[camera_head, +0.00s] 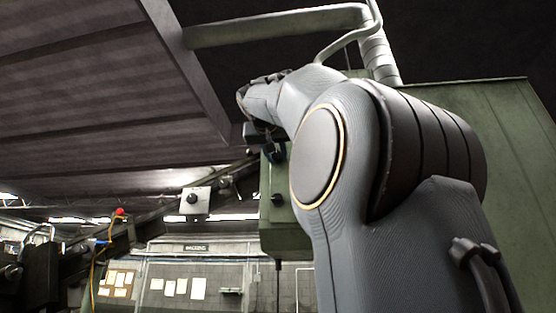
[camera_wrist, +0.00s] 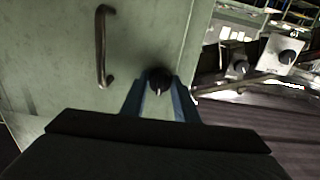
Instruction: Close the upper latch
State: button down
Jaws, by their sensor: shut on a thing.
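A round black latch knob (camera_wrist: 158,79) sits on the green door (camera_wrist: 165,30) in the wrist view, near the door's right edge. My gripper (camera_wrist: 160,88) has its two blue fingers on either side of this knob and is shut on it. The fingertips are partly hidden by the knob. In the head view my gripper (camera_head: 262,140) is at the upper left part of the green cabinet (camera_head: 285,235); my own arm hides much of the cabinet. A lower black knob (camera_head: 277,199) shows below it.
A bent metal door handle (camera_wrist: 101,45) is beside the knob in the wrist view. Grey control boxes with black knobs (camera_head: 194,202) stand left of the cabinet. A pipe (camera_head: 275,26) runs overhead. Open space lies left of my arm.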

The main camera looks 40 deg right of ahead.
jog(key=shift+r+n+p, duration=0.1)
jog(key=shift+n+p, duration=0.45)
jog(key=shift+n, duration=0.65)
jog(key=n+p, duration=0.1)
jog(key=n, duration=0.1)
jog(key=shift+n, duration=0.4)
jog(key=shift+n+p, duration=0.65)
jog(key=shift+n, duration=0.55)
jog(key=n, duration=0.3)
jog(key=c, duration=1.2)
grip_release()
